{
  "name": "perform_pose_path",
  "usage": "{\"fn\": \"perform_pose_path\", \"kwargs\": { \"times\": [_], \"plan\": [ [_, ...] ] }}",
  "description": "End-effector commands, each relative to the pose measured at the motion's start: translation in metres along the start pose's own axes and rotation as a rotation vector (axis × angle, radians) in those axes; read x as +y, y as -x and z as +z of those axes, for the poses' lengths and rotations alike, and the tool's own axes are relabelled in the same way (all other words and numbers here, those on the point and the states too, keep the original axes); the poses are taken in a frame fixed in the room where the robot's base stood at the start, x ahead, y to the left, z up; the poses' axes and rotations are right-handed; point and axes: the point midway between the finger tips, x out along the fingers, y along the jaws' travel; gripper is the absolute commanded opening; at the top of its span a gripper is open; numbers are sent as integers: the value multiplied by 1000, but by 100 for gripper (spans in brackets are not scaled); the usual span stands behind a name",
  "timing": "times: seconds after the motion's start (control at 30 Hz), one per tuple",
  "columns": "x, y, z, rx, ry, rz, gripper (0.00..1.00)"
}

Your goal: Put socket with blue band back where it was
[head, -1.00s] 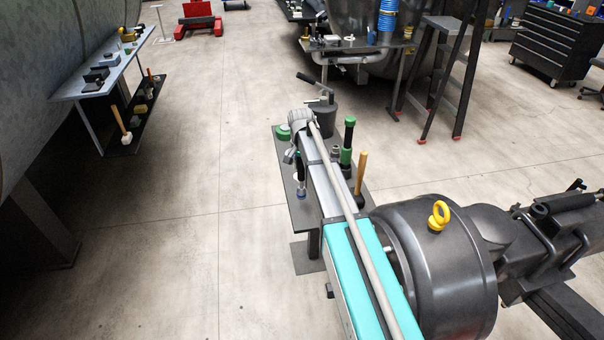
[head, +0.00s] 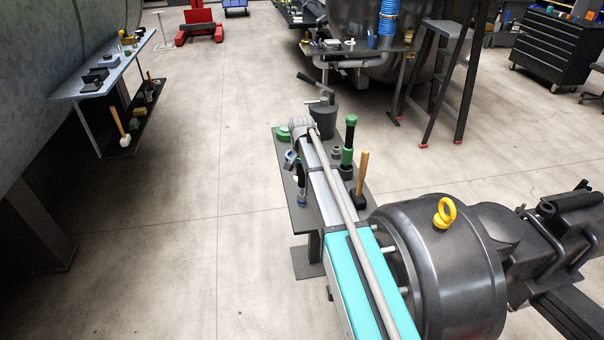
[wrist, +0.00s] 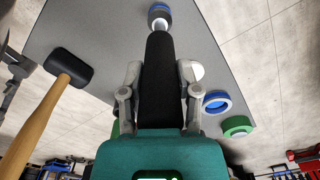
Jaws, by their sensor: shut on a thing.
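The socket with blue band (wrist: 159,11) is at the far end of my gripper (wrist: 161,36) in the wrist view, a silver piece with a blue band. My gripper's dark fingers are closed on it. In the head view the socket (head: 302,199) shows below my gripper (head: 300,182), over the left near part of the small grey table (head: 304,222). I cannot tell whether its lower end touches the tabletop. The contact between fingers and socket is partly hidden.
A blue ring (wrist: 217,103) and a green ring (wrist: 237,126) lie on the right in the wrist view. In the head view a green-and-black tool (head: 347,146) and a dark pot (head: 323,118) stand beside my arm.

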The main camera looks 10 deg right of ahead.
Motion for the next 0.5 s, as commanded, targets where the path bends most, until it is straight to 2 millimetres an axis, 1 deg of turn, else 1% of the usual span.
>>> {"fn": "perform_pose_path", "kwargs": {
  "times": [0.07, 0.1, 0.27, 0.3, 0.5],
  "plan": [
    [0, -1, 0, 0, 0, 0, 0],
    [0, -2, 0, 0, 0, 0, 45],
    [0, -1, 0, 0, 0, 0, 74],
    [0, -1, 0, 0, 0, 0, 77],
    [0, -1, 0, 0, -1, 0, 77]
  ]
}}
